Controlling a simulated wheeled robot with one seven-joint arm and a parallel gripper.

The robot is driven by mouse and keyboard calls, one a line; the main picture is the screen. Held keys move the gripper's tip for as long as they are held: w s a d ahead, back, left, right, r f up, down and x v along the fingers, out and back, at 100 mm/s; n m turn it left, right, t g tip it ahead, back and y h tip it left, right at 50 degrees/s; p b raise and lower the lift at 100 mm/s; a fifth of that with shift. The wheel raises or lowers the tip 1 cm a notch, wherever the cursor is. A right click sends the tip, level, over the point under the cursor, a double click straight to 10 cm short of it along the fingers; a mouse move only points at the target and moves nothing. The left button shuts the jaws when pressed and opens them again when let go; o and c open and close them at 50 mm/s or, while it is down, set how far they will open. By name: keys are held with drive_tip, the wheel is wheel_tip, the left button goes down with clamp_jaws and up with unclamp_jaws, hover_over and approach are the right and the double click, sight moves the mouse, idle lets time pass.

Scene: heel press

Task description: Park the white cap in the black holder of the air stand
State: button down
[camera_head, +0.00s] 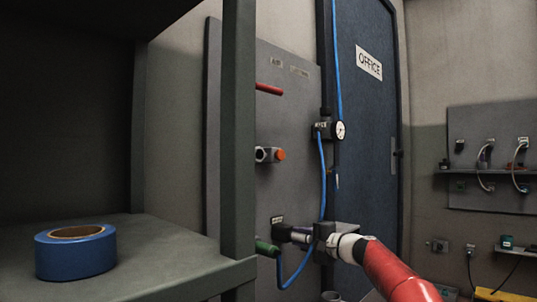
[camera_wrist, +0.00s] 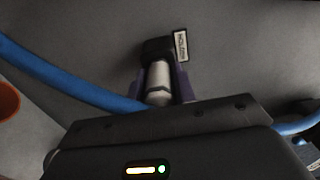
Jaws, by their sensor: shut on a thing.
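My gripper (camera_head: 303,238) is at the lower part of the grey wall panel, at the end of my red and white arm. In the wrist view its purple fingers (camera_wrist: 163,90) are shut on a pale cylinder with a grey lower end, which looks like the white cap (camera_wrist: 158,76). The cap's far end meets the black holder (camera_wrist: 157,46), beside a small white label (camera_wrist: 181,45). I cannot tell how deep it sits. In the head view the holder (camera_head: 282,232) shows just left of my fingers; the cap is too small to make out there.
A blue hose (camera_head: 322,170) hangs from the gauge (camera_head: 340,130) and loops below my gripper; it passes close behind the fingers in the wrist view (camera_wrist: 60,78). A green cylinder (camera_head: 266,248) is left of the gripper. A shelf with blue tape (camera_head: 75,254) fills the left foreground.

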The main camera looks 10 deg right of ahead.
drive_tip(key=shift+w, duration=0.1)
drive_tip(key=c, duration=1.1)
unclamp_jaws()
drive_tip(key=shift+o, duration=0.2)
